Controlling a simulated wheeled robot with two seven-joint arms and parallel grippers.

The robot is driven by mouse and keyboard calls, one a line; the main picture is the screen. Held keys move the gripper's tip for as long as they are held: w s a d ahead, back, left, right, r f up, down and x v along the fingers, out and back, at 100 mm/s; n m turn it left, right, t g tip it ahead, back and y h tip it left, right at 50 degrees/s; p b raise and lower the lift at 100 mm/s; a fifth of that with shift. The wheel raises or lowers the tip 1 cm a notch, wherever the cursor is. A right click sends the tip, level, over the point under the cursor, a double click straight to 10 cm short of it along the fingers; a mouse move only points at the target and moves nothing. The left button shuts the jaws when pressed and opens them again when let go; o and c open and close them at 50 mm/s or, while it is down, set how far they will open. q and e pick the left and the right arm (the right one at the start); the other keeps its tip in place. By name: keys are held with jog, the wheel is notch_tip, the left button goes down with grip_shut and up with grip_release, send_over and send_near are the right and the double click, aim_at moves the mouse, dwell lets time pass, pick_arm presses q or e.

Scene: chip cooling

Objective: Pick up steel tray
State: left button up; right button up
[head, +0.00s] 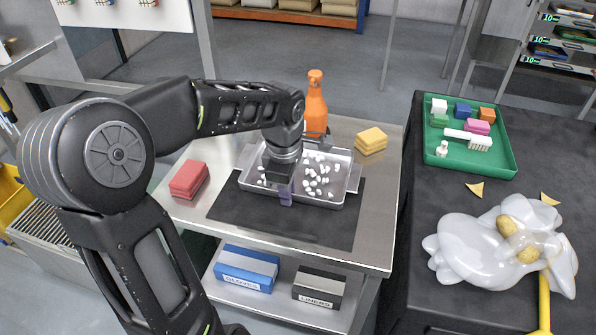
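The steel tray (326,202) lies on a black mat on the metal table, with many small white pieces (318,181) scattered in it. My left gripper (286,196) points down at the tray's near side, left of its middle. The gripper's body covers the left part of the tray. I cannot tell whether its fingers touch the rim or how far apart they are. The tray appears to rest flat. My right gripper is not in view.
An orange bottle (315,103) stands behind the tray. Yellow sponges (371,141) lie right of it and red ones (188,180) left. The black mat (300,225) is bare in front. A dark table at right holds a green tray (495,167) and a clear bag (480,255).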

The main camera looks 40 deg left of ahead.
pick_arm(q)
grip_shut()
dwell(0.8)
jog(key=shift+r, duration=0.1)
dwell(0.4)
notch_tip(320, 180, up, 10)
dwell(0.4)
dwell(2.4)
